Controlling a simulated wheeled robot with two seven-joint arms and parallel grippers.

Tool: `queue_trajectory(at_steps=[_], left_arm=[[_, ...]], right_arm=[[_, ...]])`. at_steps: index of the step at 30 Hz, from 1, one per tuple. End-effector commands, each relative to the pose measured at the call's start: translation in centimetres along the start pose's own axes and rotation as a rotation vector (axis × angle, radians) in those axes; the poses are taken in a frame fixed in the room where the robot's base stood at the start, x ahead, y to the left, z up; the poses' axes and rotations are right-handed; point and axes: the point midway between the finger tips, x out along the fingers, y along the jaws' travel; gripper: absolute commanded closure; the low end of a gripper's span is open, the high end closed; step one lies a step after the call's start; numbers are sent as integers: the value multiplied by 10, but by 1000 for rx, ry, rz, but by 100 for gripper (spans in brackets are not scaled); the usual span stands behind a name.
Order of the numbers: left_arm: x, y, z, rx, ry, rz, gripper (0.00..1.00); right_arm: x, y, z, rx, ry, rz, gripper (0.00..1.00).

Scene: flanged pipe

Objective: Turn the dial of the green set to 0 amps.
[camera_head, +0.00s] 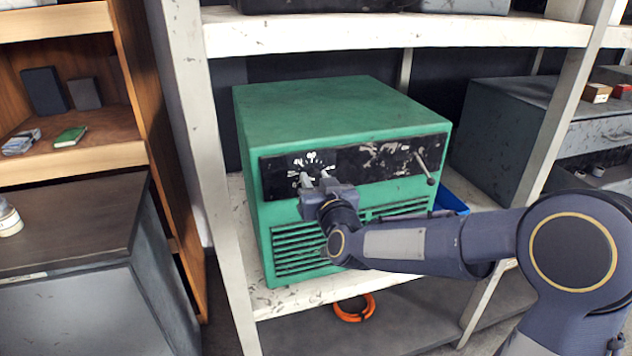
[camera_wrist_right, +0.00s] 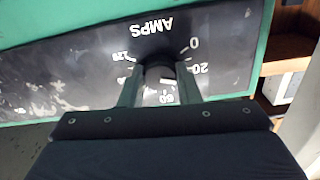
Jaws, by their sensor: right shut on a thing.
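The green set (camera_head: 340,105) stands on a white shelf, with a worn black front panel (camera_head: 385,160) carrying a dial scale. My right gripper (camera_head: 315,178) reaches the panel's left part, in front of the dial. In the right wrist view its two fingers (camera_wrist_right: 159,77) are on either side of the dark dial (camera_wrist_right: 155,73) and shut on it. The panel there reads AMPS, with 0, 20, 60 and a partly covered number around the dial. A small white mark on the dial lies toward the 60 side; its exact reading is unclear. My left gripper is not in view.
A lever (camera_head: 425,168) sticks out at the panel's right. White shelf posts (camera_head: 205,150) flank the set. A blue bin (camera_head: 450,200) is at its right, and an orange ring (camera_head: 354,308) lies on the lower shelf. A grey cabinet (camera_head: 515,125) stands further right.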

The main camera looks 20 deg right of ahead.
Motion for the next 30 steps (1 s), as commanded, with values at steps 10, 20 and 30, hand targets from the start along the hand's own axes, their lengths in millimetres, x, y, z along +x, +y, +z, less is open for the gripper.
queue_trajectory(at_steps=[10,20,30], left_arm=[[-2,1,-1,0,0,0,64],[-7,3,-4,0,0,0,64],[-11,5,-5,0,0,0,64]], right_arm=[[0,-1,-1,-332,0,-1,93],[0,-1,-1,-626,1,0,93],[0,-1,-1,-826,1,0,93]])
